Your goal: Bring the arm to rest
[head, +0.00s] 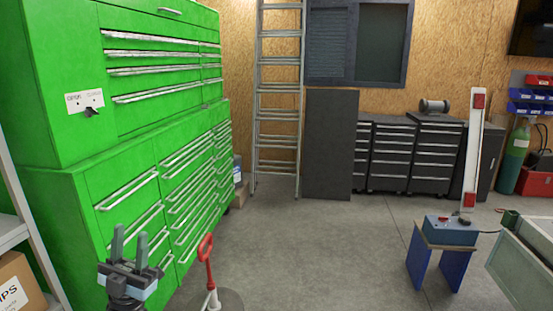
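My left gripper (129,241) is at the lower left, pointing up. Its two dark fingers stand apart with nothing between them, and it touches nothing that I can see. It is in front of the lower green drawer cabinet (75,215). My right gripper is out of view.
A red handle (206,250) on a pale post stands just right of my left gripper. At the left edge are a shelf (12,228) and a cardboard box (18,280). A blue-legged stool (419,258) carries a blue box (450,230) at the right, beside a grey-green bin (510,270). The middle floor is clear.

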